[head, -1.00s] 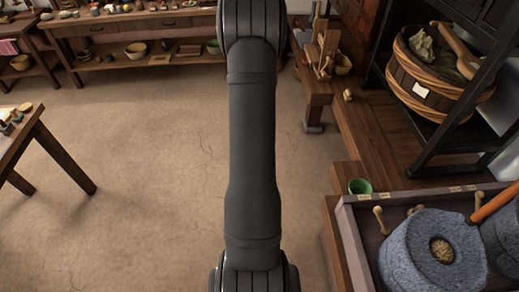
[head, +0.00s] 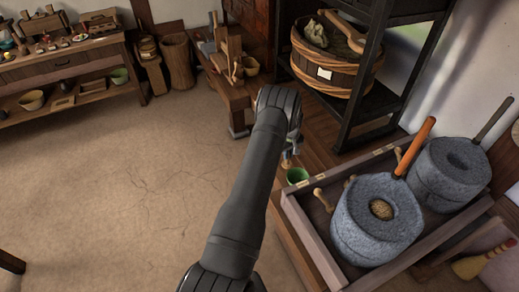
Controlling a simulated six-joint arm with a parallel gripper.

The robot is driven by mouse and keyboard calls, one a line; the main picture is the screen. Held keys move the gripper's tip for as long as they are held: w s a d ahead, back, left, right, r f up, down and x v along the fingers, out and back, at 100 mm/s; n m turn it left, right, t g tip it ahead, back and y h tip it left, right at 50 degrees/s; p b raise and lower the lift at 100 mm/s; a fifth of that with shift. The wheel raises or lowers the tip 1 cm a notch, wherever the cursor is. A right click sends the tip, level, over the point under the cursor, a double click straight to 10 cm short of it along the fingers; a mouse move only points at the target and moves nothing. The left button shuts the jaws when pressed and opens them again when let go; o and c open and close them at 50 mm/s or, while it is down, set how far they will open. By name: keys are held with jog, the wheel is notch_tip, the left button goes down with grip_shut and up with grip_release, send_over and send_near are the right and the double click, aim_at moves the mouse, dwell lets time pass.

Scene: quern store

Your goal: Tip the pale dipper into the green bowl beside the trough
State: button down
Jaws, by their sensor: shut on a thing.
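The green bowl (head: 297,176) stands on a wooden ledge just outside the far left corner of the trough (head: 312,238). My gripper (head: 289,156) shows only in small part below the end of my arm, just above and behind the bowl. It is shut on a small pale thing (head: 287,163), which looks like the pale dipper. Most of the dipper is hidden or too small to make out, so its tilt and contents cannot be told.
The trough holds a grey quern (head: 376,225) with grain in its eye and an orange handle (head: 414,146), and a second quern (head: 450,175). A wooden tub (head: 335,70) stands on the dark rack behind. The floor at left is clear.

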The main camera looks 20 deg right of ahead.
jog(key=s+d+f, duration=0.3)
jog(key=s+d, duration=0.1)
jog(key=d, duration=0.2)
jog(key=shift+w+a+f+g+h, duration=0.15)
jog(key=shift+a+f+g+h, duration=0.15)
jog(key=shift+a+f+h, duration=1.1)
jog(key=shift+w+a+f+g+h, duration=0.1)
jog(key=shift+a+f+g+h, duration=0.45)
jog(key=shift+h, duration=1.65)
jog(key=shift+w+a+f+g+h, duration=0.15)
jog(key=shift+a+f+h, duration=0.55)
jog(key=shift+a+h, duration=0.8)
jog(key=shift+d+h, duration=0.3)
jog(key=s+d+r+t+y, duration=0.1)
jog(key=d+r+y, duration=0.4)
jog(key=y, duration=0.5)
jog(key=shift+d+r+t+y, duration=0.15)
jog(key=shift+d+t+y, duration=0.3)
jog(key=shift+d, duration=0.5)
